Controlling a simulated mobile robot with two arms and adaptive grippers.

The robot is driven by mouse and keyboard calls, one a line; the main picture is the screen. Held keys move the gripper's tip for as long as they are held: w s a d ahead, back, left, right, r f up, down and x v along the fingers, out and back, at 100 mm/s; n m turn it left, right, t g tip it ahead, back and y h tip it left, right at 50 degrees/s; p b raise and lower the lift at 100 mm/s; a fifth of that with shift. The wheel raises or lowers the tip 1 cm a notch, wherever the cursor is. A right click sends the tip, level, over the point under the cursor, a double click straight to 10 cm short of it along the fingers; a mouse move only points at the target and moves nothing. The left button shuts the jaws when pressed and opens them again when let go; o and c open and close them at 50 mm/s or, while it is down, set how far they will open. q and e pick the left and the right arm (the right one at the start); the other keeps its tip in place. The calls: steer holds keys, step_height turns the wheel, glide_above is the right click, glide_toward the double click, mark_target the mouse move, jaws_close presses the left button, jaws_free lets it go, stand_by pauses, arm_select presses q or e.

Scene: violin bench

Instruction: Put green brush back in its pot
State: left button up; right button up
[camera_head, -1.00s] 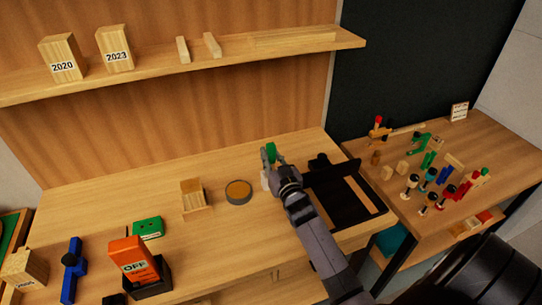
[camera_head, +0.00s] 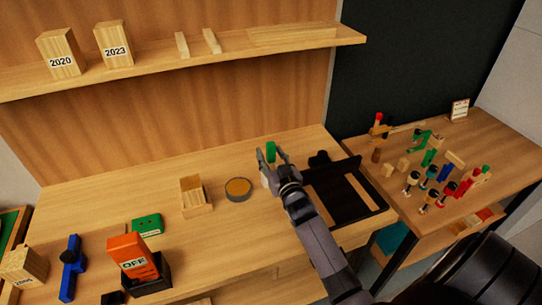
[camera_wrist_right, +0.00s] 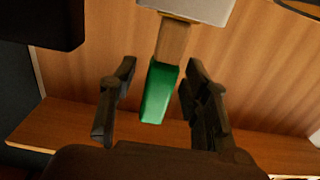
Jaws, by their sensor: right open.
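The green brush (camera_head: 271,149) stands upright at the back of the bench, with its green end up. My right gripper (camera_head: 272,156) is open, with one finger on each side of the brush. In the wrist view there is a gap between the brush and each finger. My left gripper is not in view.
A black tray (camera_head: 345,209) lies to the right. An orange OFF block (camera_head: 133,255) is at the front left. A shelf (camera_head: 200,66) runs above the bench.

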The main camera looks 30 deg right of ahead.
steer(key=v, duration=1.2)
